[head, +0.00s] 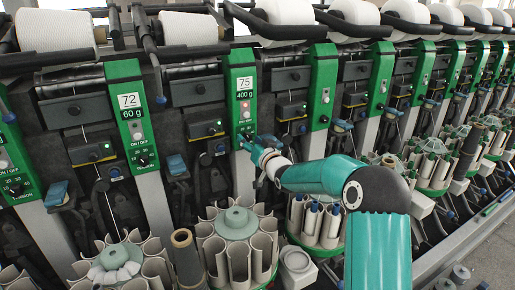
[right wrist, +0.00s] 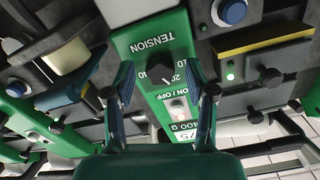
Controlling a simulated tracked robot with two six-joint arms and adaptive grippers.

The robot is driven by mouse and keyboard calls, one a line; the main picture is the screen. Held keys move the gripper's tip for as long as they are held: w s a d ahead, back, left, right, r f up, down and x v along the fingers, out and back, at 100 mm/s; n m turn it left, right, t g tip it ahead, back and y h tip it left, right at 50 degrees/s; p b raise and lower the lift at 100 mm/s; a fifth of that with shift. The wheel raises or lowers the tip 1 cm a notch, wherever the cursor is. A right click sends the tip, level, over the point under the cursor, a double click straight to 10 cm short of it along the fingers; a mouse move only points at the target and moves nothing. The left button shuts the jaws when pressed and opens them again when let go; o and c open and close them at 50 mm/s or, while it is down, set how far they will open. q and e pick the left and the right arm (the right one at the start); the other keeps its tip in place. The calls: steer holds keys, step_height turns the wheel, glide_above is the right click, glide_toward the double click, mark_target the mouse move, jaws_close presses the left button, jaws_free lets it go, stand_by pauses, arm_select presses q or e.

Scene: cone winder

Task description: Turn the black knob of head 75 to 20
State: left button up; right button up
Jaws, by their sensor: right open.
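Head 75 is a green panel (head: 241,85) with a "75 / 400 g" label, left of centre in the head view. Its black knob (right wrist: 160,73) sits under the word TENSION, with 10, 20 and 30 around it, upside down in the right wrist view. A small light mark shows on the knob, but I cannot tell its exact setting. My right gripper (right wrist: 159,68) is open, with one finger on each side of the knob and gaps between. In the head view my right gripper (head: 252,143) covers the panel's lower end. My left gripper is out of view.
The ON/OFF switch (right wrist: 178,108) lies close to the knob. A grey box with a yellow edge (right wrist: 262,42) and a blue button (right wrist: 231,11) is to the right. Head 72's panel (head: 130,113) stands left. Bobbin holders (head: 236,225) fill the space below.

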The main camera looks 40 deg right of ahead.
steer(key=v, duration=1.1)
steer(key=shift+s, duration=0.35)
